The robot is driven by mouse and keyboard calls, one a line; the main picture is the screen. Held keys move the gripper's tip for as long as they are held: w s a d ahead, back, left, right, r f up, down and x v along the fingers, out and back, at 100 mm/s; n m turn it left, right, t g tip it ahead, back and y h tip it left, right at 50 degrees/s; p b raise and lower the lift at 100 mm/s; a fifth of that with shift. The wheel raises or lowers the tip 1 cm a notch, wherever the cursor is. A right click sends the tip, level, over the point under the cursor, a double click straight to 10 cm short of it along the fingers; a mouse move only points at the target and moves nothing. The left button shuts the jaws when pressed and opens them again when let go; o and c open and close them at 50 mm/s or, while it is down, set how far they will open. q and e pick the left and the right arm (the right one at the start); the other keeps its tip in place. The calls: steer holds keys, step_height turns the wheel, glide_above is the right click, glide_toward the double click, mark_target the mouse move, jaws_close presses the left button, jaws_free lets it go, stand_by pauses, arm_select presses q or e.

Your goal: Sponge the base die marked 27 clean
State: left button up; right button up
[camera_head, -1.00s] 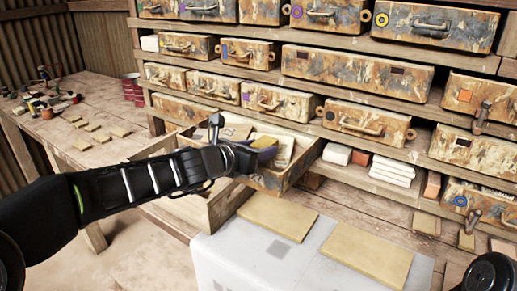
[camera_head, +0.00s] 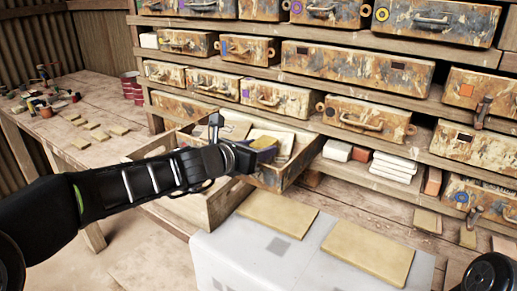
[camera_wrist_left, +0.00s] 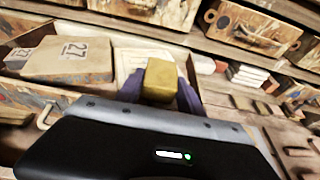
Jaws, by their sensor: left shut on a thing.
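My left gripper (camera_head: 266,146), with purple fingers, is shut on a yellow sponge (camera_wrist_left: 160,80), which also shows in the head view (camera_head: 285,145). It holds the sponge over the open drawer (camera_head: 297,172). The base die (camera_wrist_left: 68,58), a flat tan-grey block marked 27, is in the drawer, left of the sponge in the left wrist view. It shows partly behind my gripper in the head view (camera_head: 236,130). A pale piece (camera_wrist_left: 135,59) is behind the sponge; I cannot tell whether the sponge touches it. My right gripper is out of view.
Rusty drawers (camera_head: 357,67) fill the shelves behind. A light grey box (camera_head: 225,262) with two yellowish slabs (camera_head: 366,252) stands in front. White and reddish blocks (camera_head: 393,167) sit on the shelf at right. A workbench (camera_head: 60,125) with small items is at left.

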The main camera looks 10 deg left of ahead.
mark_target(268, 138)
arm_select(q)
steer(key=shift+w+d, duration=0.2)
steer(key=shift+w, duration=0.25)
steer(key=shift+w+d, duration=0.2)
steer(key=shift+w, duration=0.25)
steer(key=shift+w+d, duration=0.2)
steer(key=shift+w, duration=0.3)
steer(key=shift+w+d, duration=0.15)
steer(key=shift+w, duration=0.35)
steer(key=shift+w, duration=0.1)
steer(key=shift+w+d+p, duration=0.35)
steer(key=shift+w+d, duration=0.05)
steer(key=shift+w, duration=0.45)
steer(key=shift+w+d+p, duration=0.2)
steer(key=shift+w, duration=0.3)
steer(key=shift+w+d+p, duration=0.15)
steer(key=shift+w+d, duration=0.05)
steer(key=shift+w, duration=0.3)
